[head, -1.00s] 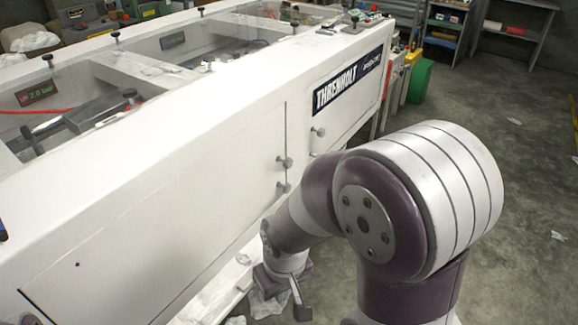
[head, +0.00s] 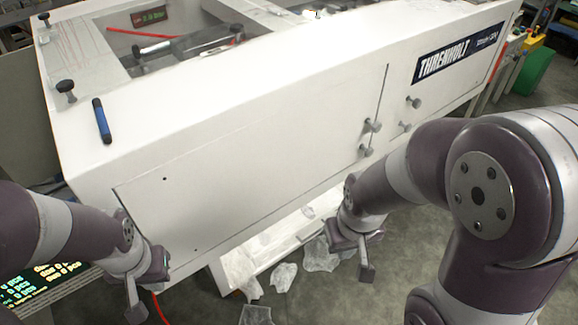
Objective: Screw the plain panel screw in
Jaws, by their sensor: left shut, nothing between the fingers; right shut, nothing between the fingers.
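The white machine has a long front panel (head: 270,160) with grey knob-headed screws near its right end: an upper one (head: 373,125) and a lower one (head: 365,150) beside the seam. Two more grey knobs (head: 414,102) stick out just right of the seam. I cannot tell which is the plain panel screw. Two small dark holes (head: 165,179) show at the panel's left end. My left gripper (head: 143,292) is shut and empty, in front of the panel's lower left corner. My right gripper (head: 362,258) is shut and empty, below the knobs and apart from them.
A blue and black pen-like tool (head: 102,120) lies on the machine's top left. Black knobs (head: 66,88) stand on the top frame. Crumpled clear film (head: 318,256) lies on the floor below. A lit green display (head: 42,285) is at lower left. Open floor lies right of the machine.

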